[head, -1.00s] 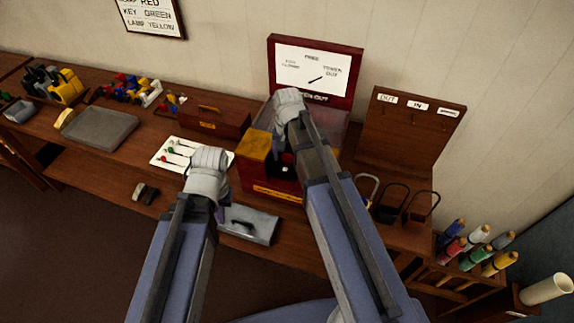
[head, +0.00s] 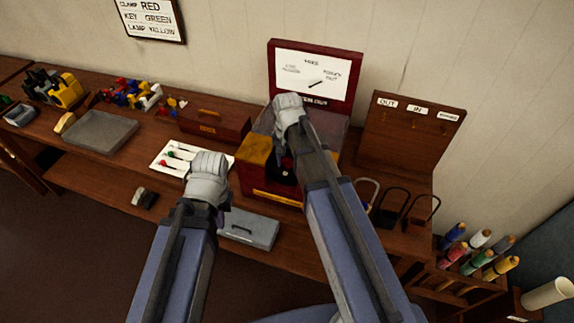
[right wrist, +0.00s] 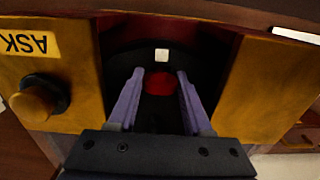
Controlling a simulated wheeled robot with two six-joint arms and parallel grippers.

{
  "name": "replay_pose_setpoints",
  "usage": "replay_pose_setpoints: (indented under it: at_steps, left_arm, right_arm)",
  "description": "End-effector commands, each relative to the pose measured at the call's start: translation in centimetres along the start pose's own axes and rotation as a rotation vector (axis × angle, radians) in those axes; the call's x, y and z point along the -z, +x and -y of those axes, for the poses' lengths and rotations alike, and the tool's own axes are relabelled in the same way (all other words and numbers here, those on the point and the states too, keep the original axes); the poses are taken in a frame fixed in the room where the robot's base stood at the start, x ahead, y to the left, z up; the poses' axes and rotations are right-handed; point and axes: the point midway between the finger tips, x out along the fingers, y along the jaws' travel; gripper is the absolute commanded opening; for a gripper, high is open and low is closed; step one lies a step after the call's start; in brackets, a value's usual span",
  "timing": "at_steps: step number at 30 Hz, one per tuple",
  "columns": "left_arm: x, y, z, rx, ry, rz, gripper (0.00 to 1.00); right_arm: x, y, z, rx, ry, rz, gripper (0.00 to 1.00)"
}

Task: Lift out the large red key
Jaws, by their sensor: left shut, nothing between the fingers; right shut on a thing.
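The large red key shows end-on as a round red face (right wrist: 159,83) in the dark opening of the red and yellow box in the right wrist view. My right gripper (right wrist: 160,76) has its purple fingers on both sides of it, shut on it. The rest of the key is hidden. In the head view my right gripper (head: 283,146) reaches down at the front of the box (head: 270,183); its wrist hides most of the grip. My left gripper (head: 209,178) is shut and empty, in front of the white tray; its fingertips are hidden.
The white tray (head: 165,162) holds several small coloured keys. A grey case (head: 252,230) lies in front of the box. Padlocks (head: 392,206) and a hook board (head: 412,135) stand to the right. A yellow knob (right wrist: 33,103) sits left of the opening.

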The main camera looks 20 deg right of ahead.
Motion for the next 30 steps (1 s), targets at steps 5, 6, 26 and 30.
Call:
replay_pose_setpoints:
  at_steps: [5,6,26,30]
  left_arm:
    - [0.0,0.0,0.0,0.0,0.0,0.0,0.0]
    - [0.0,0.0,0.0,0.0,0.0,0.0,0.0]
    - [-0.1,-2.4,0.2,0.0,0.0,0.0,0.0]
    - [-0.2,-3.1,0.3,0.0,0.0,0.0,0.0]
  right_arm:
    - [0.0,0.0,0.0,0.0,0.0,0.0,0.01]
    - [0.0,0.0,0.0,0.0,0.0,0.0,0.01]
    - [0.0,-2.5,0.0,0.0,0.0,0.0,0.01]
    - [0.0,-3.1,0.0,0.0,0.0,0.0,0.01]
